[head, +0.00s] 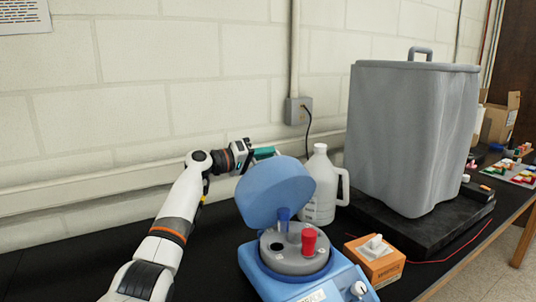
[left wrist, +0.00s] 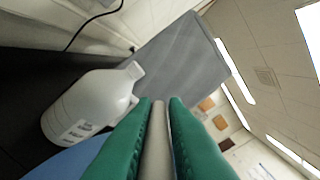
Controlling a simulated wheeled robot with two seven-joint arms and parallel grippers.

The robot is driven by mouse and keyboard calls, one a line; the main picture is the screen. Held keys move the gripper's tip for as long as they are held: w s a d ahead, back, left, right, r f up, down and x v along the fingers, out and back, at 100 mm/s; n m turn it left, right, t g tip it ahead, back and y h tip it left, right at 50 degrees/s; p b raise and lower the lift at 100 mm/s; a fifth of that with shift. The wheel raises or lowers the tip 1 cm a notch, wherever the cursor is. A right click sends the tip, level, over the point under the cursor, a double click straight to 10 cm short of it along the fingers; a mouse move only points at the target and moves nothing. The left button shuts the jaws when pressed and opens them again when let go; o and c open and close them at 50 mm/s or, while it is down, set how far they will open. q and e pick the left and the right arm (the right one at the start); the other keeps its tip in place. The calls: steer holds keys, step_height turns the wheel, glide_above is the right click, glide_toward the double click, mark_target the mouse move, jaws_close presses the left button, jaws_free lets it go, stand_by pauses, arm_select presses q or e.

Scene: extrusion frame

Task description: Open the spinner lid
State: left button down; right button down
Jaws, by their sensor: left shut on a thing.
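The spinner (head: 330,285) is a blue and white benchtop unit at the front centre. Its round blue lid (head: 275,192) stands raised and tilted up at the back left, leaving the grey rotor (head: 296,262) exposed. My left gripper (head: 264,153) is at the raised lid's upper edge. In the left wrist view its green fingers (left wrist: 159,135) are shut on a pale grey bar, apparently part of the lid; blue lid surface shows at lower left. The exact contact is hidden in the head view.
A white jug (head: 321,190) stands close behind the lid on the right. A tissue box (head: 378,262) is right of the spinner. A large grey covered object (head: 412,140) stands on a black base farther right. The wall is close behind my left arm.

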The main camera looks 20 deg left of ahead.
arm_select(q)
steer(key=shift+w+a+f+n, duration=0.2)
steer(key=shift+w+a+n, duration=0.1)
steer(key=shift+w+a, duration=0.15)
steer(key=shift+a, duration=0.1)
steer(key=c, duration=1.5)
jaws_free()
steer(key=shift+f, duration=0.1)
steer(key=b+v, duration=0.3)
steer(key=v, duration=0.9)
steer(key=shift+a, duration=0.1)
